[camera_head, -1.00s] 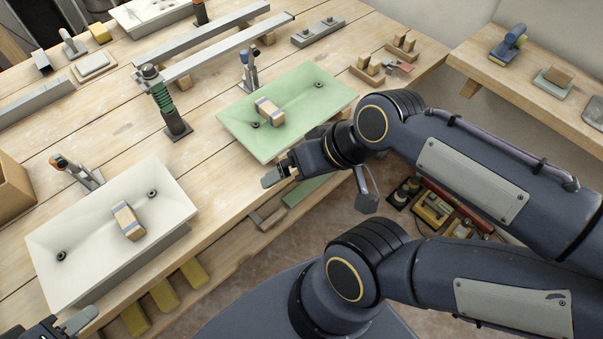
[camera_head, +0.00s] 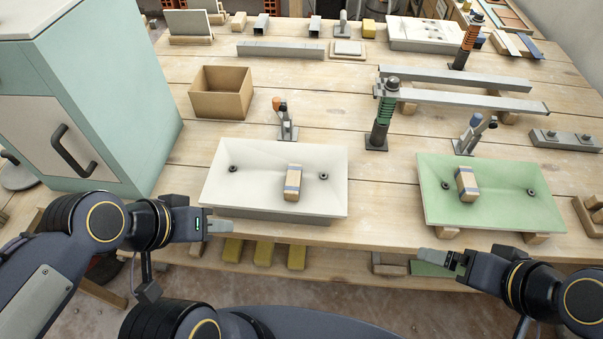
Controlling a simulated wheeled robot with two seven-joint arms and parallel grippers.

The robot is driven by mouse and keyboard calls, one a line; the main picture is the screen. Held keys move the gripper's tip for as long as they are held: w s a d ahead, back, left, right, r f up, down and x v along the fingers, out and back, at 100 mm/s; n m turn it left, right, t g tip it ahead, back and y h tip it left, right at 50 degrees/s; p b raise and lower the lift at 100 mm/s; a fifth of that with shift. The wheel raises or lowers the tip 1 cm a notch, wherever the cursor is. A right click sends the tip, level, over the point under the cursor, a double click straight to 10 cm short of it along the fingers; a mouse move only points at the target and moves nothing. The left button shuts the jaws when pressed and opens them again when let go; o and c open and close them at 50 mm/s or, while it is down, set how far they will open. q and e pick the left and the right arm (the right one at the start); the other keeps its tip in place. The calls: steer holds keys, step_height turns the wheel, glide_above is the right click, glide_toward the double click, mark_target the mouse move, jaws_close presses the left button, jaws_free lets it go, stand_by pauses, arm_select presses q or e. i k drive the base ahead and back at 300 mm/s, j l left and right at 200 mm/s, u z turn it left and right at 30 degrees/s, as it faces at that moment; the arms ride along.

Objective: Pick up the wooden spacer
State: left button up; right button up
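A wooden spacer block (camera_head: 292,183) with blue-grey bands lies on the white tray (camera_head: 240,165), right of its middle. A similar banded wooden block (camera_head: 466,183) lies on the green tray (camera_head: 520,205). I cannot tell which one the task names. My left gripper (camera_head: 220,226) is at the table's front edge, just below the white tray's front left corner, apart from the block. My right gripper (camera_head: 432,257) is in front of the table edge, below the green tray's front left corner. Neither holds anything I can see; their finger gaps are not clear.
Behind the trays stand toggle clamps (camera_head: 286,121), a green spring post (camera_head: 383,115) and an open cardboard box (camera_head: 221,93). A pale green cabinet (camera_head: 140,100) stands at the left. Long metal bars (camera_head: 470,98) lie at the back right. Bare table lies between the trays.

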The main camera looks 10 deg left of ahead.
mark_target(294, 173)
steer(key=u, duration=1.85)
steer(key=k+l+u, duration=0.55)
steer(key=k+l, duration=0.1)
steer(key=l, duration=0.05)
